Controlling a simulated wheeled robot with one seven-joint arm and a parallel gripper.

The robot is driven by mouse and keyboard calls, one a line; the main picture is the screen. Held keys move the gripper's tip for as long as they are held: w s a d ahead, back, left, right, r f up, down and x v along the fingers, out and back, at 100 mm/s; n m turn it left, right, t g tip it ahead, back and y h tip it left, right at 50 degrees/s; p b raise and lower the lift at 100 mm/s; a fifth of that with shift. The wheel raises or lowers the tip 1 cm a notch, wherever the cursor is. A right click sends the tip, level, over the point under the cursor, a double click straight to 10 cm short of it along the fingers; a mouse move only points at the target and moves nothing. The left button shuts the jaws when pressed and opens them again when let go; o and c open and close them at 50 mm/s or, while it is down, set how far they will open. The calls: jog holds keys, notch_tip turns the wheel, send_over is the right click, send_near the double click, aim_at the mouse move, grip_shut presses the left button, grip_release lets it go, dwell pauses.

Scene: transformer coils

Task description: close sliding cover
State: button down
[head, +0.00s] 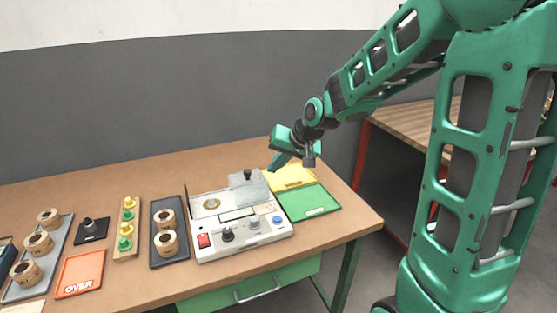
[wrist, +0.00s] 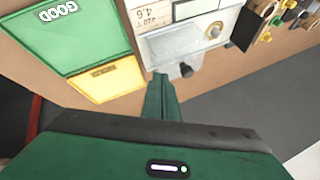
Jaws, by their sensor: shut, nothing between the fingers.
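The grey sliding cover (head: 255,196) lies on the right rear part of the white instrument box (head: 244,242). It has an upright black knob (head: 247,174) near its back edge. A round brass-coloured terminal (head: 211,203) left of the cover is exposed. In the wrist view the cover (wrist: 168,46) and a dark knob (wrist: 186,71) are just beyond the fingertips. My gripper (head: 278,163) is shut and empty, above and behind the cover's right side, apparently apart from it. Its closed green fingers also show in the wrist view (wrist: 160,80).
A green tray (head: 307,201) and a yellow tray (head: 289,177) lie right of the box. A dark tray with coils (head: 154,258), a block with coloured pegs (head: 127,228) and an orange tray (head: 80,273) lie to its left. The wall (head: 130,95) stands behind the table.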

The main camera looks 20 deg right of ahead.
aim_at(265, 182)
jog(key=shift+w+a+f, duration=0.95)
jog(key=shift+w+a, duration=0.05)
jog(key=shift+a, duration=0.2)
jog(key=shift+w+a, duration=0.45)
jog(key=shift+a, duration=0.35)
